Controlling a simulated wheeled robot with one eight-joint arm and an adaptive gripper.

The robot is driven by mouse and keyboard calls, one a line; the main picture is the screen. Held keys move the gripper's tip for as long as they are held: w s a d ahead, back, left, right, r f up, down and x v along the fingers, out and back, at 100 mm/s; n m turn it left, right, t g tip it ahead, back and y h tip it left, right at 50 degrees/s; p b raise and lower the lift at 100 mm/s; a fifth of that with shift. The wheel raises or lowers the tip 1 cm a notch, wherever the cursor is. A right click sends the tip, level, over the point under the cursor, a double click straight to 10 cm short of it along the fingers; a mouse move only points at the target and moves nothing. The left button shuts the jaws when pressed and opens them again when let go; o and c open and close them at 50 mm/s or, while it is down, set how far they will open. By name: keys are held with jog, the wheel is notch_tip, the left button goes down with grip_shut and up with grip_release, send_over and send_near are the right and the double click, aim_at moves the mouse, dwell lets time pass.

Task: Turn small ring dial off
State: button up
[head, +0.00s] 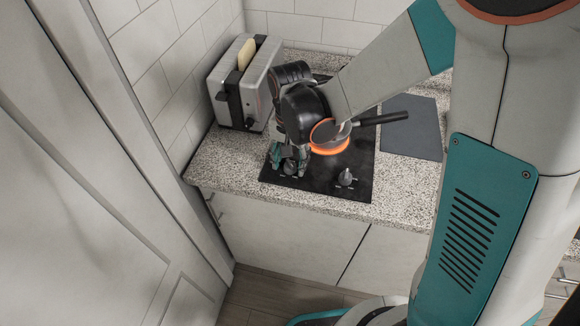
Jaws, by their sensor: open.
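A black cooktop (318,183) is set into the speckled counter. A ring on it glows orange (331,149), with a dark pan (380,118) over or beside it, partly hidden by my arm. A grey dial (346,177) stands at the cooktop's front right. Another dial (290,167) shows at the front left, close to my gripper's fingers. I cannot tell which dial serves the small ring. My gripper (284,158) is open and points down over the front left of the cooktop. Whether its fingers touch the left dial is unclear.
A silver toaster (241,90) with bread (246,54) in it stands at the back left, near my gripper's wrist. A dark grey board (413,130) lies right of the cooktop. The counter (225,165) left of the cooktop is clear. A white door (90,190) fills the left.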

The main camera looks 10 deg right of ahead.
jog(key=shift+f, duration=0.45)
jog(key=c, duration=1.1)
jog(key=shift+o, duration=0.2)
